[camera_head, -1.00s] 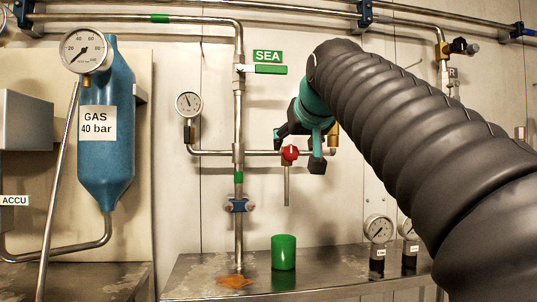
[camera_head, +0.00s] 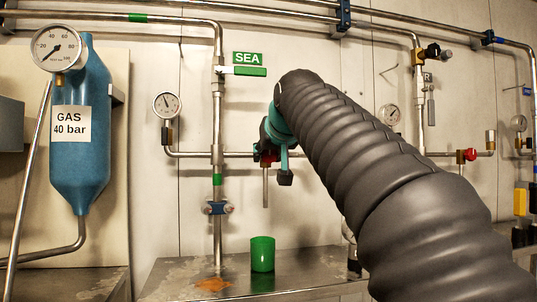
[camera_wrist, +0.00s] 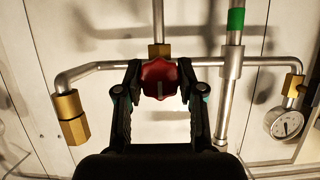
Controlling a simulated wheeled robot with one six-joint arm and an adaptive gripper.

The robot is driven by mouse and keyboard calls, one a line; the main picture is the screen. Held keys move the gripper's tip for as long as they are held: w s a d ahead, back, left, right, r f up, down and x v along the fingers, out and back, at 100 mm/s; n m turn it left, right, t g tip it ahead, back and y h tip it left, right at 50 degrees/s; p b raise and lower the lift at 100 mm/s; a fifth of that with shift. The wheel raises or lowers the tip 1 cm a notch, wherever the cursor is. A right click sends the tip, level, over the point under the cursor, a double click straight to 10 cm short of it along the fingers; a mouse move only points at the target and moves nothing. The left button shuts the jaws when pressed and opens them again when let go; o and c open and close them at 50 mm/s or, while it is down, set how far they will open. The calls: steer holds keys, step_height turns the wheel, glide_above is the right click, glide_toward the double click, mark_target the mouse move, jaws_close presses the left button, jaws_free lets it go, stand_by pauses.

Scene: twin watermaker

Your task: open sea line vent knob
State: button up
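The SEA vent knob, a red lobed knob (camera_wrist: 158,80), sits on a horizontal pipe and shows between my two fingertips in the wrist view. A pale line on its face runs up and down. My gripper (camera_wrist: 160,82) has a finger on each side of the knob, and both tips appear to touch its edges. In the head view my gripper (camera_head: 273,165) is at the pipe right of the SEA line and hides most of the knob. The thin outlet tube (camera_head: 265,187) hangs below it. The green SEA label (camera_head: 248,58) is above.
A green cup (camera_head: 262,254) stands on the metal bench (camera_head: 190,275) below the outlet. A green-handled valve (camera_head: 242,71) and a gauge (camera_head: 167,105) are nearby. Another red knob (camera_head: 469,155) is farther right. The blue gas cylinder (camera_head: 80,140) stands left.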

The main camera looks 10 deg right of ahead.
steer(key=shift+a+n+h+p, duration=0.1)
steer(key=shift+n+h+p, duration=0.3)
steer(key=shift+n, duration=0.1)
steer(key=shift+n+h, duration=0.7)
steer(key=shift+n, duration=0.4)
steer(key=o, duration=1.2)
steer(key=shift+c, duration=0.2)
steer(key=v, duration=1.2)
steer(key=shift+f, duration=0.1)
